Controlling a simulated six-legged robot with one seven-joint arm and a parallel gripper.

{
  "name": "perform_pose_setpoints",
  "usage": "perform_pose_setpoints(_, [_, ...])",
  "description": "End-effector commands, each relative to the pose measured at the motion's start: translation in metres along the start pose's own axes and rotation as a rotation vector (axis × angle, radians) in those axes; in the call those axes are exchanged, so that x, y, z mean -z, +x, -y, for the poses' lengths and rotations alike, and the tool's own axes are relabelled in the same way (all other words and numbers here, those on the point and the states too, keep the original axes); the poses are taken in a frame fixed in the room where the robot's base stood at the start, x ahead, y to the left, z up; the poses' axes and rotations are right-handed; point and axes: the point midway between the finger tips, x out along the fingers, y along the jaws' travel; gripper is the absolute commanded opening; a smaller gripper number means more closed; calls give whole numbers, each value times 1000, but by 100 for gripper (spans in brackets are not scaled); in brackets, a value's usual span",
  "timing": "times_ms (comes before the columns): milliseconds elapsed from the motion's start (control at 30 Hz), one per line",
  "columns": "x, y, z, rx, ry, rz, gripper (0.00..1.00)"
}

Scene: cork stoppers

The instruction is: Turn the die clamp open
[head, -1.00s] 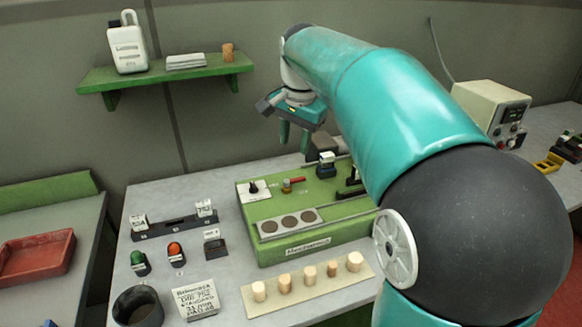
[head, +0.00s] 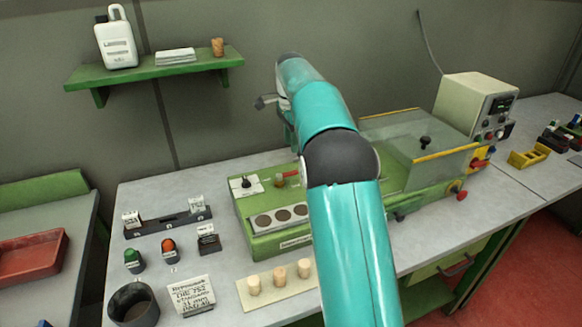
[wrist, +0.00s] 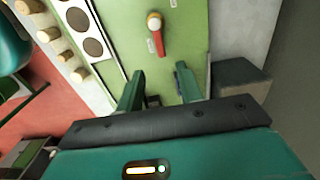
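The die clamp appears to be the small lever with a red handle and pale round hub (wrist: 156,36) on top of the green machine. It also shows in the head view as a red and white lever (head: 290,175), partly hidden by my arm. My gripper (wrist: 158,80) is open and empty in the wrist view. Its two green fingers are apart, pointing toward the lever, with the red handle's end ahead of the gap and not touching. The green machine (head: 250,207) stands on the grey table.
A black knob on a white plate (head: 245,184) sits left of the lever. A strip with dark round discs (head: 280,218) lies in front. Pale corks (head: 279,273) stand on a board nearer. A clear-covered unit (head: 430,150) is to the right. A dark block (wrist: 240,80) is beside the machine.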

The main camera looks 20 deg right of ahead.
Motion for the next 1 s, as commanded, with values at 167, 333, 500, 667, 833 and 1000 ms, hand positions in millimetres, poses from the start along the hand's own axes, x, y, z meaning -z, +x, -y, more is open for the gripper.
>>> perform_pose_setpoints(167, [-1, 37, -1, -3, 0, 1, 36])
perform_pose_setpoints(333, [-1, 69, -1, -2, 0, 1, 36])
perform_pose_setpoints(500, [-1, 90, -1, -2, 0, 1, 36])
perform_pose_setpoints(667, [-1, 96, 0, 1, -1, 0, 36])
perform_pose_setpoints(833, [-1, 96, 0, 1, -1, 0, 36])
perform_pose_setpoints(1000, [-1, 96, 0, 1, -1, 0, 11])
